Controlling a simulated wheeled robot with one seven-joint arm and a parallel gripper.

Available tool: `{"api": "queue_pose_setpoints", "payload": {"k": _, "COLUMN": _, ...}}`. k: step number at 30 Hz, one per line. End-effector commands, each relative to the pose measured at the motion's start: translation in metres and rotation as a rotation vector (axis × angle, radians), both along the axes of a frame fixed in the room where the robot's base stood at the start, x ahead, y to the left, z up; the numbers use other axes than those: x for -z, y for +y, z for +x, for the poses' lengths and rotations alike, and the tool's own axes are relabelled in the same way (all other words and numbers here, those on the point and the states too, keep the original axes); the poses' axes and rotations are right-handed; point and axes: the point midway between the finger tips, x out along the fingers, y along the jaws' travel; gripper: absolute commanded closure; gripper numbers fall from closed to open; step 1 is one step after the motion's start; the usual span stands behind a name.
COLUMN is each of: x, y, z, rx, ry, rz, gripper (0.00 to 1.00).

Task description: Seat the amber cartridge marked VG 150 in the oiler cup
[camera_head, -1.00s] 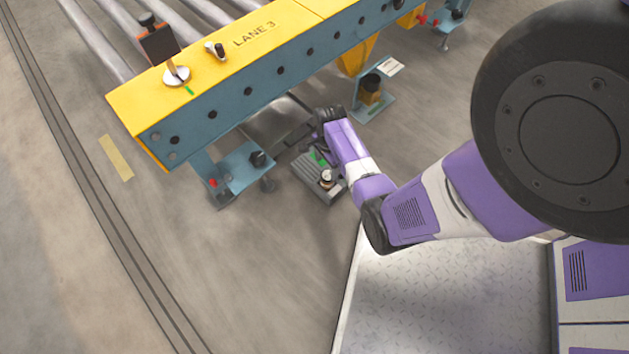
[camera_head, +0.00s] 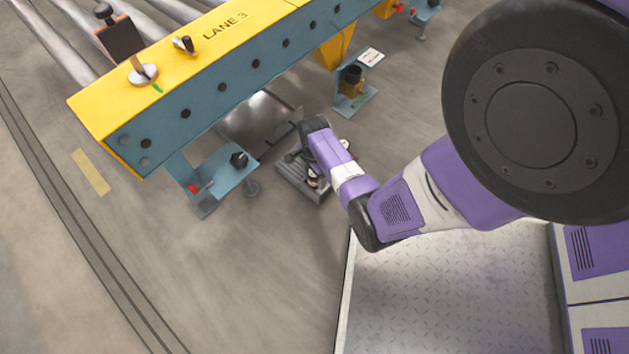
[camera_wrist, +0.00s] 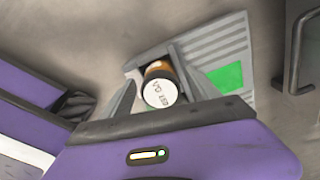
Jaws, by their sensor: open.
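The amber cartridge (camera_wrist: 158,88) stands in the ribbed grey tray (camera_wrist: 220,45), its white cap towards the wrist camera. The marking on the cap is upside down and too small to read surely. My gripper (camera_wrist: 164,76) is open, with one finger on each side of the cartridge; I cannot tell whether they touch it. In the head view the tray (camera_head: 292,180) lies on the floor and my wrist hides much of it. A brass-coloured cup with a dark top (camera_head: 350,82), perhaps the oiler cup, stands on a blue bracket beneath the conveyor's side.
The yellow and blue LANE 3 conveyor (camera_head: 214,90) runs across the top. Its blue foot plate (camera_head: 215,172) with a black knob stands left of the tray. A white label (camera_head: 371,56) is beside the cup.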

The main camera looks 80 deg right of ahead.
Motion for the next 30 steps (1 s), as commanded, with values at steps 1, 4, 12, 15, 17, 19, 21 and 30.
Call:
{"api": "queue_pose_setpoints", "payload": {"k": 1, "x": -0.001, "y": 0.000, "z": 0.000, "rx": 0.000, "ry": -0.001, "rz": -0.001, "gripper": 0.30}}
{"api": "queue_pose_setpoints", "payload": {"k": 4, "x": -0.001, "y": 0.000, "z": 0.000, "rx": 0.000, "ry": -0.001, "rz": -0.001, "gripper": 0.30}}
{"api": "queue_pose_setpoints", "payload": {"k": 12, "x": -0.001, "y": 0.000, "z": 0.000, "rx": -0.001, "ry": 0.000, "rz": 0.000, "gripper": 0.81}}
{"api": "queue_pose_setpoints", "payload": {"k": 15, "x": -0.001, "y": 0.000, "z": 0.000, "rx": -0.001, "ry": 0.000, "rz": 0.000, "gripper": 1.00}}
{"api": "queue_pose_setpoints", "payload": {"k": 17, "x": -0.002, "y": 0.000, "z": 0.001, "rx": -0.001, "ry": -0.001, "rz": -0.001, "gripper": 1.00}}
{"api": "queue_pose_setpoints", "payload": {"k": 19, "x": -0.002, "y": 0.000, "z": 0.000, "rx": -0.001, "ry": -0.001, "rz": -0.001, "gripper": 1.00}}
{"api": "queue_pose_setpoints", "payload": {"k": 21, "x": -0.002, "y": 0.000, "z": 0.000, "rx": -0.001, "ry": -0.001, "rz": -0.001, "gripper": 1.00}}
{"api": "queue_pose_setpoints", "payload": {"k": 30, "x": -0.017, "y": 0.000, "z": 0.001, "rx": -0.001, "ry": -0.001, "rz": -0.001, "gripper": 1.00}}
